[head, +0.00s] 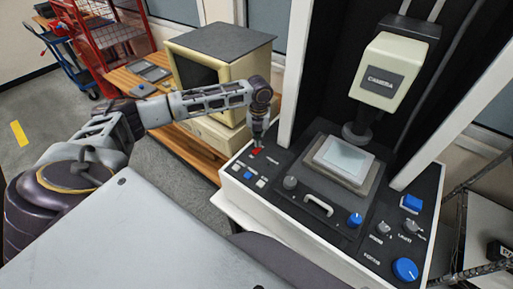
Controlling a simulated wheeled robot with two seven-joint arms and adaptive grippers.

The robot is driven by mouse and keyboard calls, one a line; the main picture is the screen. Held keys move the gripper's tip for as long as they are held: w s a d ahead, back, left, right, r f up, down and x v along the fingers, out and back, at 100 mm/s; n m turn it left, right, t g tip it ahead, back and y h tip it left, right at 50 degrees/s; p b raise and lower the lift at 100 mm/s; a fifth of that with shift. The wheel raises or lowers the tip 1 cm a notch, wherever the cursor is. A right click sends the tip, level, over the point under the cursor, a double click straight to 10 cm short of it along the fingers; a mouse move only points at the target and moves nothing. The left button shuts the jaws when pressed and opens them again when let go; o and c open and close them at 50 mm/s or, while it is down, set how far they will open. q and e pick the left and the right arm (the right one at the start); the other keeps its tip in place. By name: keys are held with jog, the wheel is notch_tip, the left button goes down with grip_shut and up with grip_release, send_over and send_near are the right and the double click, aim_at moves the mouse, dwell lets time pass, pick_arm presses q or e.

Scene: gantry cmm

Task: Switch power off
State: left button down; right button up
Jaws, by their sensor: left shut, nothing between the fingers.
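The measuring machine's control panel (300,223) is black with a white body and stands at the right. A small red switch (257,150) sits near the panel's back left corner, and I take it for the power switch. I cannot tell its on or off position. My left gripper (257,143) is shut and empty. It points down right at the red switch, and its tip partly hides it. I cannot tell whether it touches. My right gripper is not in view.
Small white and blue buttons (248,175), a grey knob (290,183), a handle (318,206) and blue knobs (405,269) are on the panel. A cream camera head (385,72) hangs above the stage (342,158). An old computer (215,75) stands on a wooden desk behind my left arm.

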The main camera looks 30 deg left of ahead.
pick_arm(q)
jog(key=shift+r+p, duration=0.6)
jog(key=shift+r, duration=0.05)
jog(key=shift+r+p, duration=0.7)
jog(key=shift+r, duration=0.3)
jog(key=shift+s+f, duration=0.1)
